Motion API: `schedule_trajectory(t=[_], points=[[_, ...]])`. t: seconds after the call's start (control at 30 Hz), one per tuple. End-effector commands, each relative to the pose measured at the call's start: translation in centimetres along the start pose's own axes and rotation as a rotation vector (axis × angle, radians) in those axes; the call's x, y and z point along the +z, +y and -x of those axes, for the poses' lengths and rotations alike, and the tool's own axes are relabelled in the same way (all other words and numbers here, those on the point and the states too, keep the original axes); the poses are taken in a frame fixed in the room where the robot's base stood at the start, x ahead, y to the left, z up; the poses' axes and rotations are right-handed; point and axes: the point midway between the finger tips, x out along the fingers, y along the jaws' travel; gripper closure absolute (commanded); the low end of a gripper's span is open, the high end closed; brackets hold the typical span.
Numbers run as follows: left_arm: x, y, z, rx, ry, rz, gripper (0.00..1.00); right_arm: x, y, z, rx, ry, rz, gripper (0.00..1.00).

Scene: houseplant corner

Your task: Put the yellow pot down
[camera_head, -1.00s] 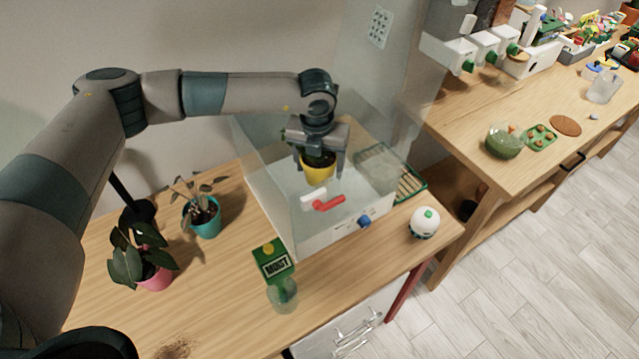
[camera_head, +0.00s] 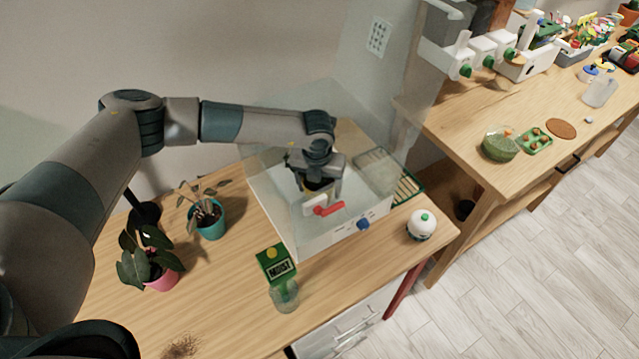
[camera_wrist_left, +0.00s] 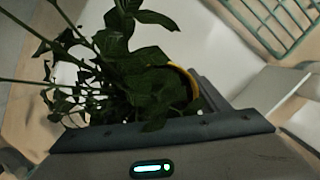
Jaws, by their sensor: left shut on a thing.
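The yellow pot (camera_head: 316,186) is inside the clear-walled white basin (camera_head: 310,240) in the head view, mostly hidden by my left gripper (camera_head: 318,198). That gripper is shut on the pot and points down into the basin. In the left wrist view the pot's yellow rim (camera_wrist_left: 186,82) shows beside dark green leaves that cover most of it. I cannot tell whether the pot's base touches the basin floor. My right gripper is not in view.
A red handle (camera_head: 328,210) and a blue knob (camera_head: 362,224) are at the basin's front. A teal pot (camera_head: 212,226) and a pink pot (camera_head: 163,280) stand left. A green MOIST card (camera_head: 277,264), a white round bottle (camera_head: 421,225) and a green rack (camera_head: 405,188) are nearby.

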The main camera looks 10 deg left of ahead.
Motion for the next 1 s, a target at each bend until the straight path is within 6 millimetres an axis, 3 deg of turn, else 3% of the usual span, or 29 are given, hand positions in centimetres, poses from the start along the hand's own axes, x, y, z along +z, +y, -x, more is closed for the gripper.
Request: schedule_trajectory(t=[0.43, 0.47, 0.5, 0.53, 1.0], points=[[-0.01, -0.03, -0.57, -0.001, -0.002, 0.001, 0.63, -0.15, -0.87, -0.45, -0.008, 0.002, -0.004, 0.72], [-0.02, -0.01, -0.45, -0.001, -0.001, 0.001, 0.25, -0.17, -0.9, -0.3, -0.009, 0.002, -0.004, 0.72], [-0.02, -0.01, -0.43, -0.001, -0.001, 0.001, 0.16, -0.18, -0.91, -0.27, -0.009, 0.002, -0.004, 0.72], [-0.02, -0.01, -0.43, -0.001, -0.001, 0.001, 0.14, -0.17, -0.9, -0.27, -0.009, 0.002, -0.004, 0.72], [0.05, 0.0, 0.02, -0.001, -0.001, 0.001, 0.14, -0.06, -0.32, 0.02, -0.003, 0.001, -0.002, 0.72]])
